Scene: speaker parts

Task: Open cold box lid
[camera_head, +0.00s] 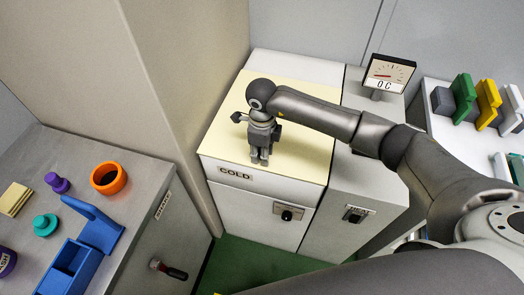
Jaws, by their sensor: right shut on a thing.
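The cold box (225,194) is a white cabinet with a "COLD" label on its front, in the middle of the head view. Its cream lid (305,124) lies flat on top and looks closed. My right gripper (260,161) reaches in from the right and points down at the front middle of the lid. It is shut on a part of the lid; the fingers hide the gripped part. A latch-like fitting with a dark knob (287,215) is on the box front. My left gripper is not in view.
A grey cabinet with a "0 C" dial gauge (389,74) stands right of the box. A tall beige panel (185,75) stands close on its left. The left bench holds an orange ring (108,178) and a blue holder (85,245). A right rack holds coloured parts.

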